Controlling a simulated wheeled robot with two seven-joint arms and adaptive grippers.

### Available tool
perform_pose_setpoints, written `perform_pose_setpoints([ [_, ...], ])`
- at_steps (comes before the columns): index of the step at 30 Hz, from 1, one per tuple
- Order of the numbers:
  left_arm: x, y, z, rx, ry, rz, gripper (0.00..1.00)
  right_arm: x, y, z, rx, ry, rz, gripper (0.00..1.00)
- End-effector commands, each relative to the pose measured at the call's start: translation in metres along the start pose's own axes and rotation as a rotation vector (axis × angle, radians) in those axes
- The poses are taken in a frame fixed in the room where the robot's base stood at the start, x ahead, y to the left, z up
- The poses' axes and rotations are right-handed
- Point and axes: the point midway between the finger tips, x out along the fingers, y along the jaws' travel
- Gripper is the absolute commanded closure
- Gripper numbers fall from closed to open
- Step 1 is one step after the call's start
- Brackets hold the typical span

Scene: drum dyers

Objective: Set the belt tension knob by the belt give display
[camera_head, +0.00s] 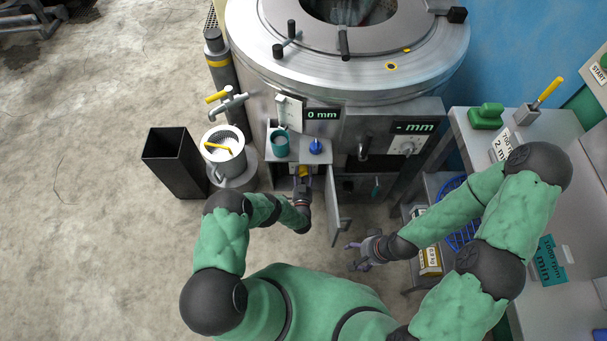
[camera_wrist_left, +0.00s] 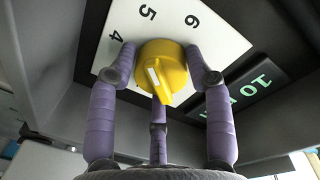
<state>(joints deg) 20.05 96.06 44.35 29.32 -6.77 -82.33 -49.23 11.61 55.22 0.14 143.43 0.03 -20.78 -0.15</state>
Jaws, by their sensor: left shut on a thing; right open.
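The yellow knob (camera_wrist_left: 160,70) has a white stripe and sits on a white plate (camera_wrist_left: 207,45) with the figures 4, 5 and 6 showing. Beside the plate, a dark display (camera_wrist_left: 247,92) shows green "10" followed by letters partly hidden by a finger. My left gripper (camera_wrist_left: 160,85) is shut around the knob, with its purple fingers against the sides. In the head view my left gripper (camera_head: 303,182) reaches into the opening low on the machine, and a bit of the yellow knob (camera_head: 304,171) shows. My right gripper (camera_head: 362,252) is open and empty, away from the machine.
An open door (camera_head: 335,205) stands just right of my left gripper. Other displays read "0 mm" (camera_head: 322,114) and "- mm" (camera_head: 413,127). A shelf above holds a teal cup (camera_head: 279,146) and a blue knob (camera_head: 316,146). A black bin (camera_head: 172,165) stands left.

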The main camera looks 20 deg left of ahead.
Motion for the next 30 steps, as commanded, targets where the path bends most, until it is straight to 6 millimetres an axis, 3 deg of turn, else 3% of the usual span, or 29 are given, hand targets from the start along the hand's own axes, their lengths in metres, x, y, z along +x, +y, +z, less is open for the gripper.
perform_pose_setpoints([
  [1, -0.0032, -0.0004, 0.0076, 0.005, -0.021, -0.001, 0.82, 0.0005, 0.0002, 0.0000, 0.000, 0.000, 0.000, 0.28],
  [15, -0.0036, -0.0006, 0.0079, 0.020, -0.023, -0.001, 0.82, 0.0004, 0.0002, 0.0000, 0.000, 0.000, 0.000, 0.28],
  [16, -0.0036, -0.0006, 0.0079, 0.020, -0.023, -0.001, 0.46, 0.0004, 0.0002, 0.0000, 0.000, 0.000, 0.000, 0.28],
  [18, -0.0036, -0.0007, 0.0078, 0.020, -0.023, -0.002, 0.27, 0.0004, 0.0002, 0.0000, 0.000, 0.000, 0.000, 0.28],
  [30, -0.0055, -0.0004, 0.0032, 0.021, -0.011, -0.002, 0.27, 0.0001, 0.0001, -0.0001, 0.000, 0.000, 0.000, 0.28],
])
